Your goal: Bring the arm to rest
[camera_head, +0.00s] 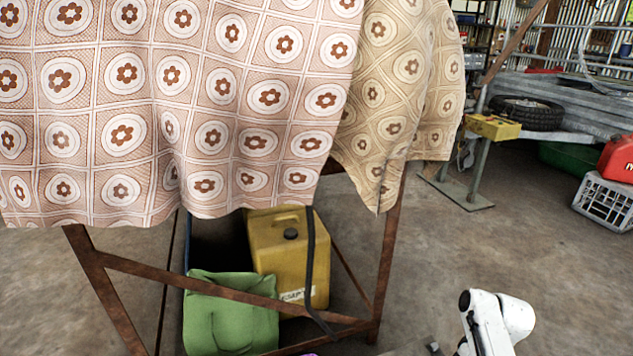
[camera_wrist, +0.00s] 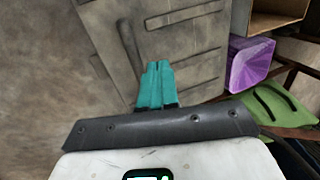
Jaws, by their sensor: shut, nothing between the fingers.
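My gripper (camera_wrist: 155,84) shows in the wrist view as two teal fingers pressed together, with nothing between them. Behind the fingers is a grey ribbed panel (camera_wrist: 185,45); I cannot tell how far off it is. In the head view a white part of my arm (camera_head: 492,325) shows at the bottom right, in front of the concrete floor. The gripper itself is outside the head view.
A table with rusty legs (camera_head: 100,290) under a patterned cloth (camera_head: 180,110) stands close ahead. A purple object (camera_wrist: 250,62) shows in the wrist view. Floor (camera_head: 480,250) at right is open.

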